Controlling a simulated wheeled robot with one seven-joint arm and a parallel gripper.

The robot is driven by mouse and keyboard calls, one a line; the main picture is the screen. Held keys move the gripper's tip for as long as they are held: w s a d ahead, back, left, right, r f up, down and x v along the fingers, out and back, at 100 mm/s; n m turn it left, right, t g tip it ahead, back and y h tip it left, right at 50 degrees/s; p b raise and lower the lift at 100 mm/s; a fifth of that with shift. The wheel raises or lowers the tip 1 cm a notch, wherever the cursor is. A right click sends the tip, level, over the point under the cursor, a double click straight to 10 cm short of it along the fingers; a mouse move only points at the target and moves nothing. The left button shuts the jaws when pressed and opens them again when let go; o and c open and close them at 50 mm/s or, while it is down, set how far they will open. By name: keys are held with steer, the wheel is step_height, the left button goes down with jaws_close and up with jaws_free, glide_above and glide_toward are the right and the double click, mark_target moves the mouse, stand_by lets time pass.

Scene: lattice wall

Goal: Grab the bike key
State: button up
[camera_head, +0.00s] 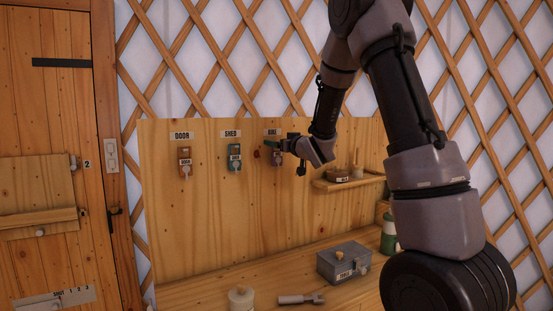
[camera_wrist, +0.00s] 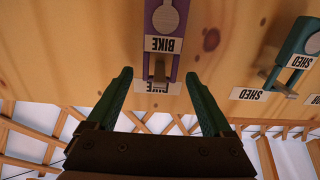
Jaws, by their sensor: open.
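The bike key (camera_wrist: 179,50) has a purple tag with a white BIKE label and a grey round part. It hangs on a peg (camera_wrist: 160,72) under a second BIKE label on the board. The wrist view shows it upside down. In the head view the purple tag (camera_head: 277,158) is partly hidden by my gripper (camera_head: 270,146). My gripper is open, and its green fingers (camera_wrist: 160,76) lie on either side of the peg in the wrist view, with clear gaps. Nothing is between them that they touch. The remaining distance to the board is hard to tell.
The shed key (camera_head: 235,157) and the door key (camera_head: 185,160) hang to the left on the wooden board (camera_head: 210,220). A small shelf (camera_head: 348,182) with items is at right. A grey box (camera_head: 343,262), a tool (camera_head: 300,299) and a pale jar (camera_head: 241,298) stand on the counter below.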

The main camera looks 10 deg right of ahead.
steer(key=shift+x, duration=0.8)
jaws_close()
steer(key=shift+r, duration=0.2)
